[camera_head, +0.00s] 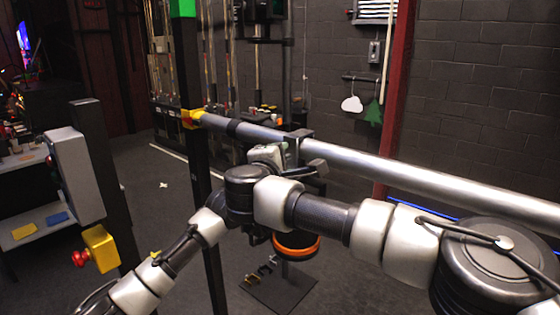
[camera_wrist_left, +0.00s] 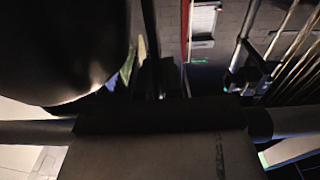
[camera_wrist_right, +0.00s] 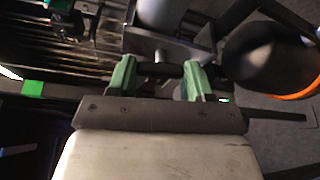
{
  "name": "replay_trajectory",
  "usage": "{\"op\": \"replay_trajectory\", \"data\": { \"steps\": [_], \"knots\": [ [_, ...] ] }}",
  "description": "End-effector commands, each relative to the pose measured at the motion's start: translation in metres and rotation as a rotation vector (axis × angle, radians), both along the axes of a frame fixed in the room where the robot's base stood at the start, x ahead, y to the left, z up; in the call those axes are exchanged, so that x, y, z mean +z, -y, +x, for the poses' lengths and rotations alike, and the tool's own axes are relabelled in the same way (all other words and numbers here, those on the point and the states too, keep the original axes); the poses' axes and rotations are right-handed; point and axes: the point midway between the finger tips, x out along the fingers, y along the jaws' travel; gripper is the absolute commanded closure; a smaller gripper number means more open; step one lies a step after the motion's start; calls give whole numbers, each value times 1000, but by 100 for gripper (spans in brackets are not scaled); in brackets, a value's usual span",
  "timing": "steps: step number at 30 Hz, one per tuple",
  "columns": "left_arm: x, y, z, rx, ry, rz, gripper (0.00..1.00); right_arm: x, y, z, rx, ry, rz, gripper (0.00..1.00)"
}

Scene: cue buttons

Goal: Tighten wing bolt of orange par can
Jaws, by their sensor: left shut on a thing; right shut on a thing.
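The orange par can (camera_head: 297,246) hangs under the metal pipe (camera_head: 440,185); its dark body and orange rim also show at the right of the right wrist view (camera_wrist_right: 268,58). Its clamp (camera_head: 300,140) is at the pipe. My right gripper (camera_wrist_right: 160,78) has its green fingers shut on a dark bar, which looks like the wing bolt (camera_wrist_right: 160,70), beside the clamp. My left gripper (camera_wrist_left: 150,75) is shut, close against a large dark rounded body (camera_wrist_left: 60,45) that looks like the par can. Its fingertips and grip point are mostly hidden in shadow.
A grey box (camera_head: 75,170) and a yellow box with a red button (camera_head: 100,248) are at the left. A red column (camera_head: 398,100) stands behind the pipe.

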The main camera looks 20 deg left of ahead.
Motion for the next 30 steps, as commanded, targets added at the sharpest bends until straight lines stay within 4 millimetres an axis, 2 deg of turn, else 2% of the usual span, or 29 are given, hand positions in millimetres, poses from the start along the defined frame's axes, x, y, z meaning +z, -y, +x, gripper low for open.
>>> {"op": "replay_trajectory", "data": {
  "steps": [8, 9, 13, 23, 26, 30],
  "knots": [
    [-1, -1, 0, 2, -2, 0, 100, -1, 0, 0, 0, -1, 3, 73],
    [-1, -1, 0, 2, -2, 0, 100, -1, 0, 0, 0, -1, 3, 43],
    [-1, -1, 0, 2, -2, 0, 100, -1, 0, 0, 0, -1, 2, 23],
    [-1, -1, 0, 1, -2, 1, 100, 0, 0, -3, 2, -1, 1, 23],
    [-1, -1, 0, 1, -2, 1, 100, 1, 0, -11, 3, -1, 1, 23],
    [-1, -1, 0, 1, -2, 1, 100, 3, 1, -34, 5, 0, 0, 23]
  ]
}}
